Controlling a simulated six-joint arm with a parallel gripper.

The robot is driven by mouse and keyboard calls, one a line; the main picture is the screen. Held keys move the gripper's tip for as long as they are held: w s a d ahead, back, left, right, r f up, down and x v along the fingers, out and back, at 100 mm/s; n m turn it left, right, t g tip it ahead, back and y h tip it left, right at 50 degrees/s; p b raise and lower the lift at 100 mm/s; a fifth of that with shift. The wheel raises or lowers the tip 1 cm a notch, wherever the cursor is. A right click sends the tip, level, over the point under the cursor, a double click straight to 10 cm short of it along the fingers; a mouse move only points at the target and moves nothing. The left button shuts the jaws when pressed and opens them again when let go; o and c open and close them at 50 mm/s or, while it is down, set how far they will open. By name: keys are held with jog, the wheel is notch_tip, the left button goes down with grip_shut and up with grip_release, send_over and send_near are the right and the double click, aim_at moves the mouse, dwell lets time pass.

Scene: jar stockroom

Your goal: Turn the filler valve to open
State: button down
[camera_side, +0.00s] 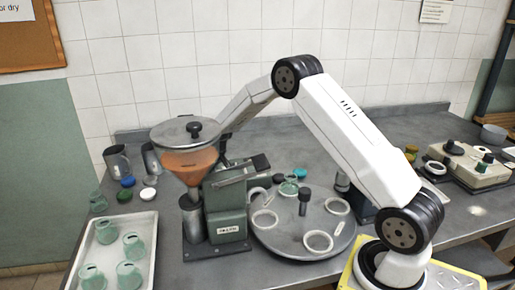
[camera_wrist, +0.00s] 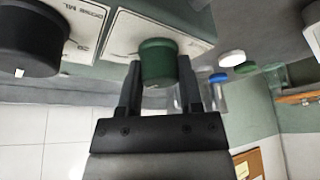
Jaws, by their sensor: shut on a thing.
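The filler (camera_side: 228,212) is a grey-green machine with a hopper (camera_side: 189,160) of orange contents under a grey lid. In the wrist view a round green knob (camera_wrist: 157,58), which appears to be the valve, sits on a white label plate on the filler's face. My gripper (camera_wrist: 160,72) is shut on this green knob, one finger on each side. The knob's turned position cannot be read. In the side view my arm reaches behind the filler, which hides my fingers and the knob.
A larger black knob (camera_wrist: 28,42) stands beside the green one, by a plate lettered "DOSE ML". A turntable (camera_side: 284,247) with white rings is right of the filler. A tray (camera_side: 107,258) of several green jars lies left. Loose lids lie behind the tray.

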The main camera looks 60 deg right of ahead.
jog(key=shift+m+h, duration=0.7)
jog(key=shift+m, duration=1.1)
jog(key=shift+c, duration=1.3)
grip_release()
jog(key=shift+r, duration=0.1)
jog(key=v, duration=0.7)
jog(key=shift+r, duration=0.35)
jog(key=shift+a, duration=0.1)
